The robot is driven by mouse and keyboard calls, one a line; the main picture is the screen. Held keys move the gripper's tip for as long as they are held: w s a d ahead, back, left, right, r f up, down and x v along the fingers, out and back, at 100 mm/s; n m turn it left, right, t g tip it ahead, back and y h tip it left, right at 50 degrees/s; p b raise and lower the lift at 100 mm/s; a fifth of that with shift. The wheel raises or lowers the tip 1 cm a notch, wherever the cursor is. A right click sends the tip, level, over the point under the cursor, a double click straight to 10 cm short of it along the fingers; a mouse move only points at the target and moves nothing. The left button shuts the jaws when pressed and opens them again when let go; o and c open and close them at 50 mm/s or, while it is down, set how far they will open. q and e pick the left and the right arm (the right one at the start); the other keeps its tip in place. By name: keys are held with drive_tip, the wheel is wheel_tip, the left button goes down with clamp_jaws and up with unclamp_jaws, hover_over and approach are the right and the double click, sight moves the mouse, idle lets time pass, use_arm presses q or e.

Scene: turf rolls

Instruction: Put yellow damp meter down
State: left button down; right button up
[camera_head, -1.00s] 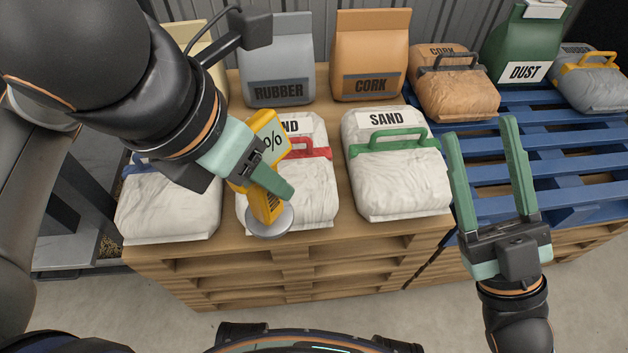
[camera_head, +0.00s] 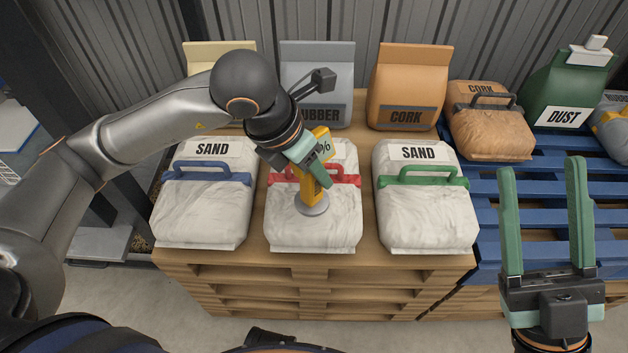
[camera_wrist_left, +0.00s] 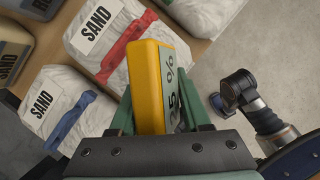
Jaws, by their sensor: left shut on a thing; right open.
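The yellow damp meter (camera_head: 311,188) is held in my left gripper (camera_head: 325,178), which is shut on it. It has a screen showing a percent reading and a round grey disc at its lower end. In the head view it appears in front of the sand bag with the red handle (camera_head: 335,220); I cannot tell whether the disc touches the bag. The meter (camera_wrist_left: 150,85) also fills the middle of the left wrist view, between the green fingers. My right gripper (camera_head: 543,175) is open and empty, in front of the blue pallet (camera_head: 500,195).
Sand bags with a blue handle (camera_head: 205,210) and a green handle (camera_head: 425,215) flank the red-handled one on a wooden pallet (camera_head: 300,262). Behind stand a rubber bag (camera_head: 318,75) and a cork bag (camera_head: 408,85). A smaller cork bag (camera_head: 490,125) and a green dust bag (camera_head: 562,95) are at right.

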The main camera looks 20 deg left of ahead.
sight(314, 181)
use_arm(q)
drive_tip(key=shift+w+a+f, duration=0.1)
drive_tip(key=shift+w+f, duration=0.6)
drive_tip(key=shift+f, duration=0.1)
drive_tip(key=f+b, duration=0.1)
drive_tip(key=f, duration=0.2)
drive_tip(key=shift+w+f+b, duration=0.2)
drive_tip(key=shift+f+b, duration=0.05)
drive_tip(key=shift+b, duration=0.1)
drive_tip(key=shift+f, duration=0.2)
drive_tip(key=shift+c, duration=1.8)
unclamp_jaws()
